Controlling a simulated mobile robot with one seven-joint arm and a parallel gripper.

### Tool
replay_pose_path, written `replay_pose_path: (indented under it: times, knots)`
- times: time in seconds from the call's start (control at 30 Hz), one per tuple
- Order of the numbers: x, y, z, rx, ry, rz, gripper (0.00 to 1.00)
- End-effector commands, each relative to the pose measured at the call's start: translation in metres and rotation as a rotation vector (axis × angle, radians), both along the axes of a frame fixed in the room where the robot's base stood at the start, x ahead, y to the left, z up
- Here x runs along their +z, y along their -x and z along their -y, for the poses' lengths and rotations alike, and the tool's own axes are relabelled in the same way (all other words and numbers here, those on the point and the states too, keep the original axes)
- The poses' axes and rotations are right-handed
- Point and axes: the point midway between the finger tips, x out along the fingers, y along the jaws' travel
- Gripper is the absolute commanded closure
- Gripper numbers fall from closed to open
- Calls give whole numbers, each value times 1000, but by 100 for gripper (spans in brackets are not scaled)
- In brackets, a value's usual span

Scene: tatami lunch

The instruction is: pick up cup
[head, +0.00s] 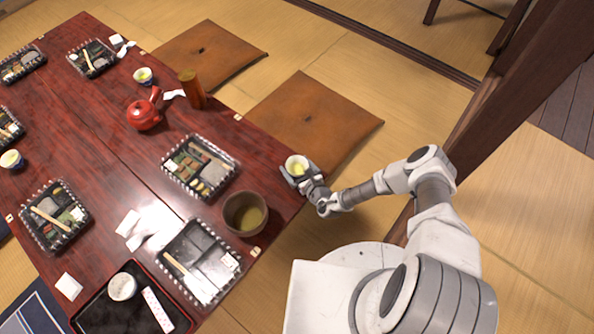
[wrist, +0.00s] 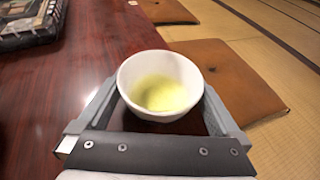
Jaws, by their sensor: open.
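A small white cup (head: 297,165) with yellow-green tea stands near the table's right edge in the head view. In the wrist view the cup (wrist: 161,84) sits upright between the two fingers of my gripper (wrist: 162,110). My gripper (head: 299,174) is open around the cup, one finger on each side. A gap shows between the right finger and the cup's lower side; whether the left finger touches is hard to tell. The cup's base is partly hidden.
The dark red table (head: 85,125) holds bento trays, including one (head: 201,166) left of the cup. A larger brown bowl (head: 245,213) of tea stands nearby. A red teapot (head: 145,113) and wooden canister (head: 192,89) stand farther back. Brown cushions (head: 312,122) lie on the floor beyond the edge.

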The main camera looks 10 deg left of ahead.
Motion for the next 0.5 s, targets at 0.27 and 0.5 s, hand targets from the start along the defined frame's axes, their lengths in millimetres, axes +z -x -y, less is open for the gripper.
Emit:
replay_pose_path:
  times: [0.27,0.5]
  knots:
    - [-8,-16,-13,1,0,-1,0]
    - [-8,-16,-12,0,0,0,25]
